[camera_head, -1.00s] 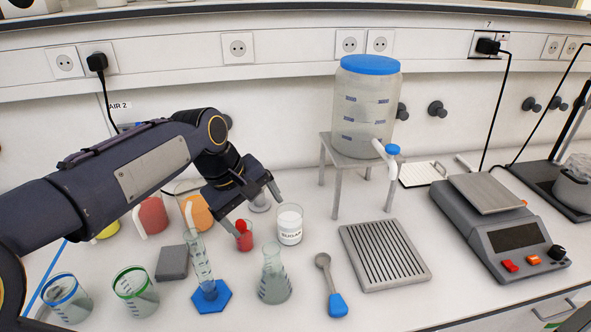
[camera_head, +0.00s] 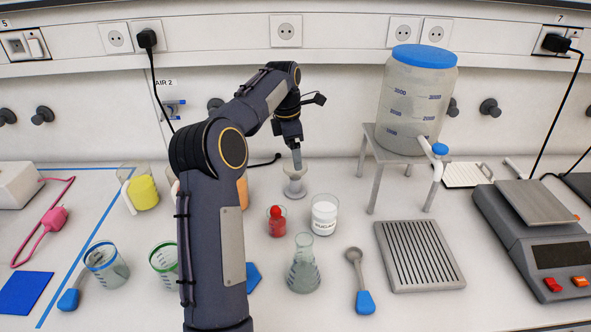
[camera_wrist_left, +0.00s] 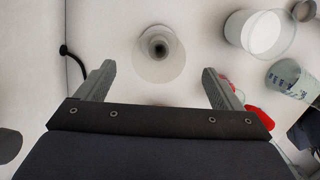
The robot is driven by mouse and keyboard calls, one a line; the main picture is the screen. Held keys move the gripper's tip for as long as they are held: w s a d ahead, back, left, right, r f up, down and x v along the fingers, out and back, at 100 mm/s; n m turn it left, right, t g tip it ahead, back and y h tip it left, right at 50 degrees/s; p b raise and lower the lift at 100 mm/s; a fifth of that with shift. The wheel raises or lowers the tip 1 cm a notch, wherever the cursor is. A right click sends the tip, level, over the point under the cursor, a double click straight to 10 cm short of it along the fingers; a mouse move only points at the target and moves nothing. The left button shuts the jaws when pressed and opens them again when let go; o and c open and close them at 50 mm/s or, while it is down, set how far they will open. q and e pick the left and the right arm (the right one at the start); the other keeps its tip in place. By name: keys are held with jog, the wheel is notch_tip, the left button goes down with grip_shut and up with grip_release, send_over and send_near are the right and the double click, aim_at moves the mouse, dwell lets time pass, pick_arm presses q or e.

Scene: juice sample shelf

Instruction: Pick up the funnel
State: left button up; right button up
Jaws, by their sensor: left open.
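The funnel (camera_head: 295,186) is pale and translucent and stands on the bench left of the white sugar jar. In the left wrist view the funnel (camera_wrist_left: 157,66) is seen from above, with its narrow round stem pointing up and the wide rim below. My left gripper (camera_head: 297,160) is above the funnel in the head view and partly overlaps it. In the left wrist view my left gripper (camera_wrist_left: 158,70) is open, with its two fingers spread and nothing between them. The funnel shows just beyond the fingertips. My right gripper is not in view.
A red-filled beaker (camera_head: 277,222), sugar jar (camera_head: 324,216) and flask (camera_head: 303,268) stand in front of the funnel. A tank stand (camera_head: 369,165) is at the right. My left arm hides some of the bench. A black cable lies left of the funnel.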

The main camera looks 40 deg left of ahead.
aim_at(296, 180)
pick_arm(q)
jog(key=f, duration=0.7)
jog(key=shift+w+d+f, duration=0.2)
jog(key=shift+w+f, duration=0.15)
jog(key=shift+f, duration=0.05)
jog(key=c, duration=1.1)
